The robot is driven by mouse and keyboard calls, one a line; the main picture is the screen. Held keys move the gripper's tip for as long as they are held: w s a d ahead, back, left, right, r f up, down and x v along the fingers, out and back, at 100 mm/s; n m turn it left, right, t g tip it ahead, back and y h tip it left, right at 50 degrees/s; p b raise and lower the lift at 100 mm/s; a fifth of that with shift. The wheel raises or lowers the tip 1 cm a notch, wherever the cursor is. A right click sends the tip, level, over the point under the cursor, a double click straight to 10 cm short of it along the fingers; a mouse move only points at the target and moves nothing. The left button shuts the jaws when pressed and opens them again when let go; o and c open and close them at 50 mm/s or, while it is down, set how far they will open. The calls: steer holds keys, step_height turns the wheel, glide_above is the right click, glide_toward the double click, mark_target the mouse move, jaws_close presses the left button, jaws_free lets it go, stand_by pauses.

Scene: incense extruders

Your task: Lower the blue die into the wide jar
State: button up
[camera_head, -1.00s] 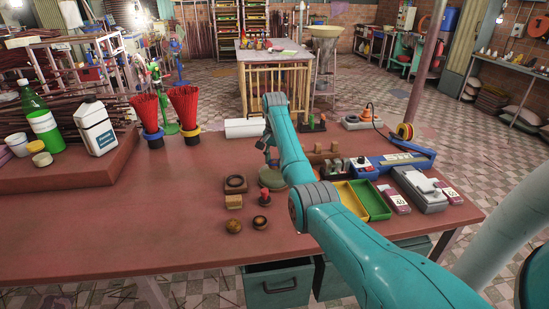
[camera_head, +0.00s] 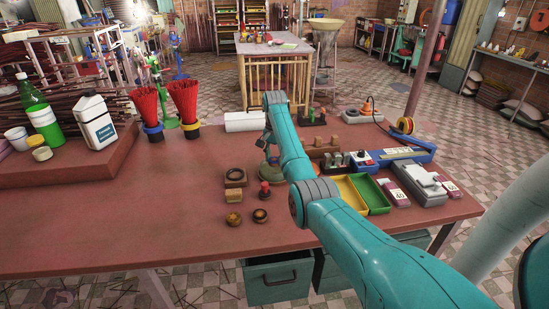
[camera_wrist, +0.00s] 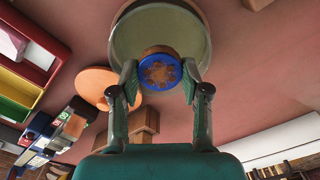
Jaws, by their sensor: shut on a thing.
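My gripper (camera_wrist: 161,82) is shut on the blue die (camera_wrist: 158,72), a round blue piece with a brown patterned face. In the wrist view the wide jar (camera_wrist: 203,40), a round greenish vessel with a broad rim, lies just beyond the die, which overlaps its near part. I cannot tell whether the die is inside the rim or above it. In the head view my gripper (camera_head: 267,141) is over the wide jar (camera_head: 268,174), which is partly hidden by my arm; the die cannot be made out there.
An orange disc (camera_wrist: 97,84) and wooden blocks (camera_wrist: 144,122) are close by the jar in the wrist view. Small round pieces (camera_head: 234,218) and a red-topped piece (camera_head: 264,188) stand in front of it.

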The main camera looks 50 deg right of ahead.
mark_target(274, 159)
steer(key=shift+f, duration=2.45)
stand_by(1.5)
steer(key=o, duration=1.4)
step_height(274, 159, up, 12)
